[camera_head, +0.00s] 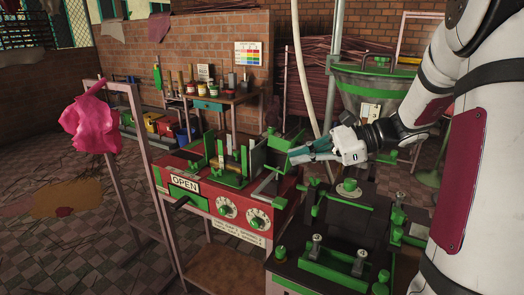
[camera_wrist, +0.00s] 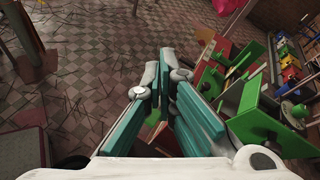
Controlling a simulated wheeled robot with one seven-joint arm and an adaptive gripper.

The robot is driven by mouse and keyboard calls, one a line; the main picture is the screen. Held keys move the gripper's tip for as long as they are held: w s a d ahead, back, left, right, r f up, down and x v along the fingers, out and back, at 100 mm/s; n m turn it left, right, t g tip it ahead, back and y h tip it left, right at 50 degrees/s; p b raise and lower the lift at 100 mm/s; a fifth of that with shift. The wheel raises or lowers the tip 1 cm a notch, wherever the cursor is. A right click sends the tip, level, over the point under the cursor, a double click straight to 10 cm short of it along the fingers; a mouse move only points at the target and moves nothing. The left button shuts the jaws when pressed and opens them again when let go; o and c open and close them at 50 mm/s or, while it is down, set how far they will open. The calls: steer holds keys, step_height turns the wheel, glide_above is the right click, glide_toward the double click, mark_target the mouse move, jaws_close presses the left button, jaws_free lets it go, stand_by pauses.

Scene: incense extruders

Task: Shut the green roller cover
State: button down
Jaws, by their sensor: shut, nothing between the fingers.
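The red machine (camera_head: 274,207) with an "OPEN" label stands in the middle of the head view and has several upright green plates on top. A green panel (camera_head: 287,138) at its right end stands raised and looks like the roller cover. Green panels of the machine also show in the wrist view (camera_wrist: 254,122), right of the fingers. My gripper (camera_head: 293,156) is shut and empty, with teal fingers pointing left, beside the panel in the head view. In the wrist view the fingertips (camera_wrist: 166,62) are over the floor side. I cannot tell whether they touch the panel.
A dark bench (camera_head: 335,240) with green clamps and knobs stands at front right. A pink cloth (camera_head: 90,122) hangs on a post at left. A wooden table (camera_head: 222,101) with pots stands behind. The tiled floor (camera_head: 60,240) at left is mostly open.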

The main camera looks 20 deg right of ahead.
steer(key=w+d+f+m+t+b, duration=0.1)
steer(key=d+f+m+t, duration=0.1)
steer(key=d, duration=0.4)
steer(key=w+d+f+m+t+b, duration=0.1)
steer(key=d+f+m+t, duration=0.1)
steer(key=d, duration=0.4)
steer(key=w+d+f+m+t+b, duration=0.1)
steer(key=d+f+m+t, duration=0.1)
steer(key=d+m+t, duration=0.2)
steer(key=shift+w+d+h, duration=0.25)
steer(key=shift+d+h, duration=0.15)
steer(key=shift+d, duration=0.7)
steer(key=x, duration=0.9)
steer(key=shift+w+r+b, duration=0.15)
steer(key=shift+w+b, duration=0.1)
steer(key=shift+b, duration=0.1)
steer(key=shift+a, duration=0.15)
steer(key=shift+w+a+r+h+p, duration=0.2)
steer(key=shift+r+h+p, duration=0.1)
steer(key=shift+p, duration=0.3)
